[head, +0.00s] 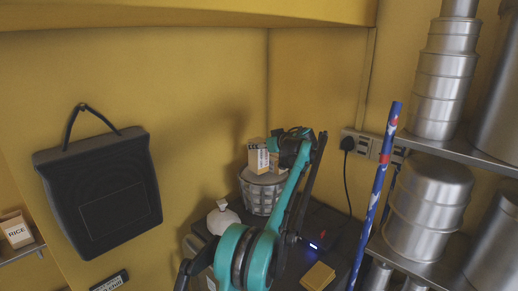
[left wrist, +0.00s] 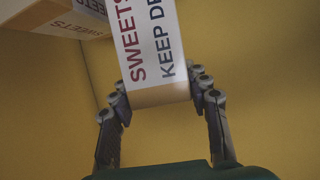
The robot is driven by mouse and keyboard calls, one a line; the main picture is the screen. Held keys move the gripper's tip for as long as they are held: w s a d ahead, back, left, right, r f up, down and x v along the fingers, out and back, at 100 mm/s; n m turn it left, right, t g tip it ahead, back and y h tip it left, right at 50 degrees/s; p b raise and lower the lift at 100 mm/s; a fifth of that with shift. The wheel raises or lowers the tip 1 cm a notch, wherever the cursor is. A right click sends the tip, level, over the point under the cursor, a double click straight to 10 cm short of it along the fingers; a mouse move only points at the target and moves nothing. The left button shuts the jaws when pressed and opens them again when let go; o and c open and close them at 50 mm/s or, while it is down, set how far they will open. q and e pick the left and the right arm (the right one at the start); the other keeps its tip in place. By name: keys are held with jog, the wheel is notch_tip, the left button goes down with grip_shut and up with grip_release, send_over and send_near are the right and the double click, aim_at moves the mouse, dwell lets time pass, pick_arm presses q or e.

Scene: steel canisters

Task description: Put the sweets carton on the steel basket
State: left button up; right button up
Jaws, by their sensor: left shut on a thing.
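My left gripper (left wrist: 163,110) is shut on a sweets carton (left wrist: 150,45), white and tan with "SWEETS" and "KEEP DR…" lettering; its far end is cut off by the frame. A second carton (left wrist: 55,15) with "SWEETS" lettering shows at the upper left. In the head view, a small lettered carton (head: 257,159) stands at the top of the grey steel basket (head: 262,198), beside my left gripper (head: 276,144). A tan sliver shows between that carton and the gripper; I cannot tell which carton is the held one. My right gripper is not in view.
A white rounded container (head: 222,220) stands left of the basket. A dark box with a blue light (head: 318,240) and a yellow block (head: 318,276) lie to the right. A blue patterned pole (head: 376,200) stands before shelves of steel canisters (head: 428,205). A black bag (head: 103,195) hangs left.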

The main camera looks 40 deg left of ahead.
pick_arm(q)
jog(key=shift+a+f, duration=0.25)
jog(key=shift+f, duration=0.9)
jog(key=shift+d+r, duration=0.1)
jog(key=o, duration=1.3)
jog(key=shift+d, duration=0.1)
jog(key=shift+o, duration=1)
